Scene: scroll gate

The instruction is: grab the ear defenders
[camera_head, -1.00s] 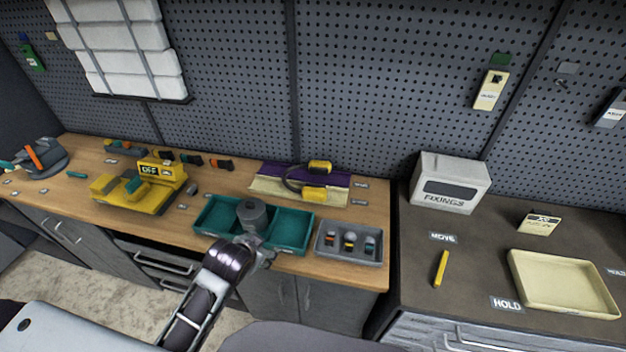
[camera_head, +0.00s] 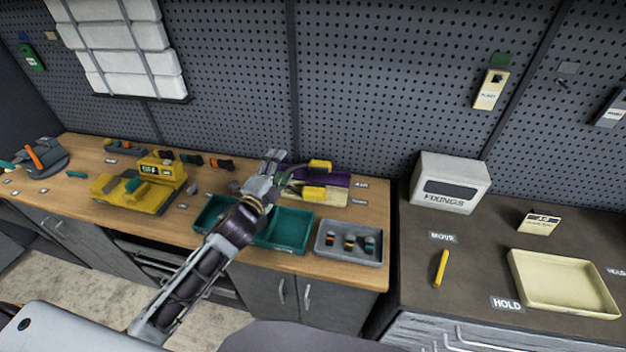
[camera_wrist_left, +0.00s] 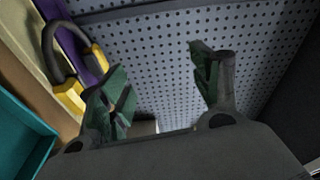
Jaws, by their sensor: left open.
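The ear defenders, with yellow cups (camera_head: 314,193) and a dark headband, lie on a purple and cream mat (camera_head: 335,180) at the back of the wooden bench. In the head view my left gripper (camera_head: 272,160) is just left of them and covers part of the headband side. In the left wrist view the ear defenders (camera_wrist_left: 71,97) are at the left, outside the fingers. My left gripper (camera_wrist_left: 160,85) is open, with nothing between its green-padded fingers but pegboard behind. My right gripper is not in view.
A teal tray (camera_head: 285,232) lies under my left forearm. A grey tray (camera_head: 349,243) with small parts is to its right. A yellow device (camera_head: 135,190) stands to the left. Pegboard (camera_head: 350,80) rises behind the bench.

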